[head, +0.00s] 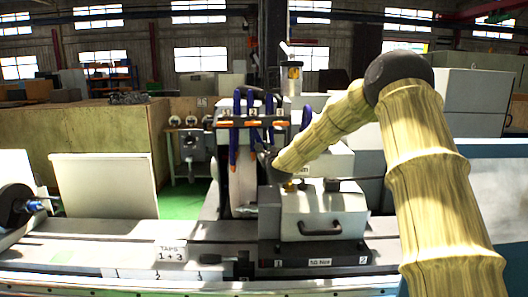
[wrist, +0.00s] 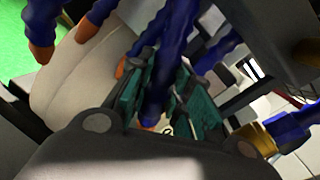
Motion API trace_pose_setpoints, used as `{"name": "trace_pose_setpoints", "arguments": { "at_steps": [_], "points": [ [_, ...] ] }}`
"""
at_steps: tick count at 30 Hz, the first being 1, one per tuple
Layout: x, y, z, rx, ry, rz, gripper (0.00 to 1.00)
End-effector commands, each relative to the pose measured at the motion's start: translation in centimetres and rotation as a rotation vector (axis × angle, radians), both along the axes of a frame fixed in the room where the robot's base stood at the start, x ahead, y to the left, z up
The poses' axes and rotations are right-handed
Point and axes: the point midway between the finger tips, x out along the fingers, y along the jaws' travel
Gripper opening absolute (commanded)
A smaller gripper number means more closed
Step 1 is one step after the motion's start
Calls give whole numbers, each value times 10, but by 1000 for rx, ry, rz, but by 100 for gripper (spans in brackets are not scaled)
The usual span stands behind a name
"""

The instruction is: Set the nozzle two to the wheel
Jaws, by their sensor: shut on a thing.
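Several blue segmented nozzle hoses hang from a bar (head: 250,124) with number labels over the grinding wheel in the head view. The pale wheel (head: 243,183) stands below them and fills the left of the wrist view (wrist: 72,75). My gripper (head: 262,157) is beside the wheel's right side, among the hoses. In the wrist view its teal-padded fingers (wrist: 160,92) are shut on a blue nozzle hose (wrist: 153,103), whose orange tip (wrist: 149,124) shows below them. Other orange tips (wrist: 85,30) are close to the wheel. I cannot read the held nozzle's number.
A grey box with a black handle (head: 318,212) stands right of the wheel, below my arm. A "TAPS 1 + 3" sign (head: 171,251) is at the front of the machine bed. Another blue hose with a brass fitting (wrist: 257,138) is close to my gripper's right.

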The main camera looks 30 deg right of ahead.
Motion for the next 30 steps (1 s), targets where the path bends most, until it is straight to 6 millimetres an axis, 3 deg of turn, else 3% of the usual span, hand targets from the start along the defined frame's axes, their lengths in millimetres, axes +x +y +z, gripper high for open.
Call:
{"name": "trace_pose_setpoints", "arguments": {
  "at_steps": [6, 30],
  "points": [
    [2, 3, -10, 38, -22, -1, 0],
    [14, 22, -17, 229, -139, 1, 0]
  ]
}}
